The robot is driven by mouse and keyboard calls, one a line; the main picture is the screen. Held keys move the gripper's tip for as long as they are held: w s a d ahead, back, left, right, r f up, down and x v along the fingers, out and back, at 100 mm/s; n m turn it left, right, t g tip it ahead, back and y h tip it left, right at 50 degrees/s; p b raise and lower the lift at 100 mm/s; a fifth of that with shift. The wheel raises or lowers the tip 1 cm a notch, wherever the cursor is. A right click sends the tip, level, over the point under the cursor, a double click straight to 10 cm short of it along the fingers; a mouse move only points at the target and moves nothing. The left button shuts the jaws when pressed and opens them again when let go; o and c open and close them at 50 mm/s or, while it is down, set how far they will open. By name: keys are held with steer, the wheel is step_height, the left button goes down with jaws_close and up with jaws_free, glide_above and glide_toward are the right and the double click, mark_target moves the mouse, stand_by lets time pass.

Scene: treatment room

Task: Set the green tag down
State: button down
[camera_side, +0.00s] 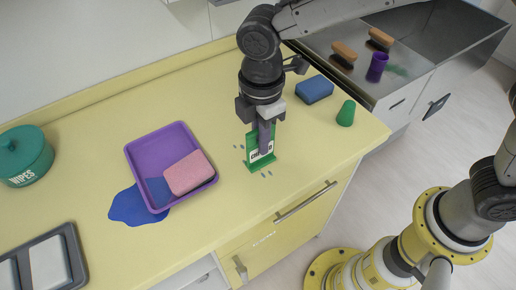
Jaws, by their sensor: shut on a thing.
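The green tag (252,146) stands upright on or just above the yellow counter, with a white printed label on its face. My gripper (264,140) points down over it and is shut on it, its fingers covering part of the tag. A green foot shows at the tag's lower edge. I cannot tell whether the tag touches the counter.
A blue sponge (314,89) and a green cone-like piece (346,114) are to the right. Small drops surround the tag. A wipes tub (24,155) stands far left.

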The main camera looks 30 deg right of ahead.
steer(key=shift+w+a+f, duration=0.1)
steer(key=shift+f, duration=0.85)
steer(key=shift+w+a+f, duration=0.1)
steer(key=shift+f, duration=0.85)
steer(key=shift+f, duration=0.1)
steer(key=c, duration=1)
jaws_free()
